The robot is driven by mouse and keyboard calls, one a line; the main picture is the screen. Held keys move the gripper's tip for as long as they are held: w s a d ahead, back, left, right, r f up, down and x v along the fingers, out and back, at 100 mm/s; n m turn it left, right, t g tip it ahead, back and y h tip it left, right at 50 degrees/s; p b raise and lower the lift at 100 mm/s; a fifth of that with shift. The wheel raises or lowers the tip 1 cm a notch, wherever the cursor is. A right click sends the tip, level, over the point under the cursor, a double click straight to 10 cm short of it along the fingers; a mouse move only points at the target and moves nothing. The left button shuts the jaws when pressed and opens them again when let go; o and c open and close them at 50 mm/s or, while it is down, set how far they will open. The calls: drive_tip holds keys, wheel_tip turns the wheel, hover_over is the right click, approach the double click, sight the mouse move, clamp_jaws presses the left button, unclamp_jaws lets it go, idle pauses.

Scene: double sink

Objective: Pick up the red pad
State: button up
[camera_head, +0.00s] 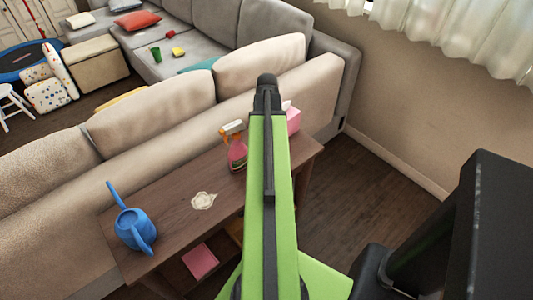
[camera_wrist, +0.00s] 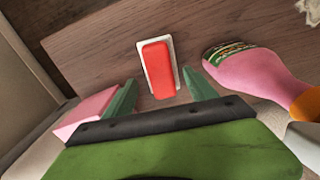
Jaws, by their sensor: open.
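The red pad (camera_wrist: 158,66) lies on the brown wooden table, in the middle of the wrist view. It has a white border or backing around its red face. My gripper (camera_wrist: 160,95) is open and empty, with its two green fingers apart on the left and right of the pad's near end. I cannot tell how high the fingertips are above the table. In the head view my green arm reaches over the table, and the pad and fingers do not show there.
A pink spray bottle (camera_head: 237,155) stands left of my arm, close to the right finger in the wrist view (camera_wrist: 245,75). A pink box (camera_head: 294,121) is near the left finger. A blue watering can (camera_head: 134,229) and a cream doily (camera_head: 203,200) are farther left. A sofa (camera_head: 155,115) backs the table.

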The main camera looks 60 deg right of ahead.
wheel_tip(320, 180, down, 5)
drive_tip(key=b, duration=0.4)
drive_tip(key=shift+r, duration=0.25)
clamp_jaws()
